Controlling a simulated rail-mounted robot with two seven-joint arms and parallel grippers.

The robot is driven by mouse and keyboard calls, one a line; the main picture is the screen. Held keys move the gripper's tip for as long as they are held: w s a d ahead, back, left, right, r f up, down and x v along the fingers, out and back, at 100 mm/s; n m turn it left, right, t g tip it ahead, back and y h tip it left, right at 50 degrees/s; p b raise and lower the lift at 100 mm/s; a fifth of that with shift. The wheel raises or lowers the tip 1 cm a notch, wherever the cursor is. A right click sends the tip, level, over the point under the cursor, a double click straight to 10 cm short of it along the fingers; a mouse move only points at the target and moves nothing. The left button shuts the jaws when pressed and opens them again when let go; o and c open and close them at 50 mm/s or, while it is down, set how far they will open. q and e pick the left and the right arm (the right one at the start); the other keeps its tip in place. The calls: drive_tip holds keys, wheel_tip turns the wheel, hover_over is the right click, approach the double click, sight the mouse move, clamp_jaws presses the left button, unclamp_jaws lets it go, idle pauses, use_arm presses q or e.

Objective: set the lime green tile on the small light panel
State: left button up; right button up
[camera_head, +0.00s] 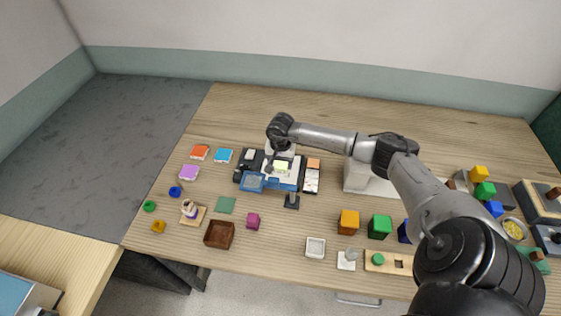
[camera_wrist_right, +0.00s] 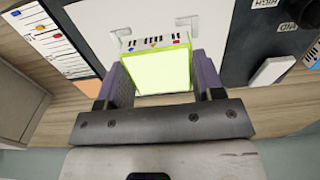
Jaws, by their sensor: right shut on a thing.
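My right gripper (camera_head: 279,158) points down over the dark device near the middle of the table. In the right wrist view its two fingers (camera_wrist_right: 161,80) are shut on the lime green tile (camera_wrist_right: 165,71), one on each side. The tile's far edge carries a white strip with small marks. In the head view the tile (camera_head: 281,165) shows as a pale yellow-green patch below the gripper. The white light panel (camera_wrist_right: 90,22) with grey corner marks lies under and beyond it. I cannot tell whether the tile touches the panel. My left gripper is out of view.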

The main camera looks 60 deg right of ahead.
idle(0.3)
drive_tip(key=o, duration=1.1)
drive_tip(key=shift+f, duration=0.1)
wheel_tip(320, 180, up, 14)
drive_tip(key=shift+b, duration=0.4)
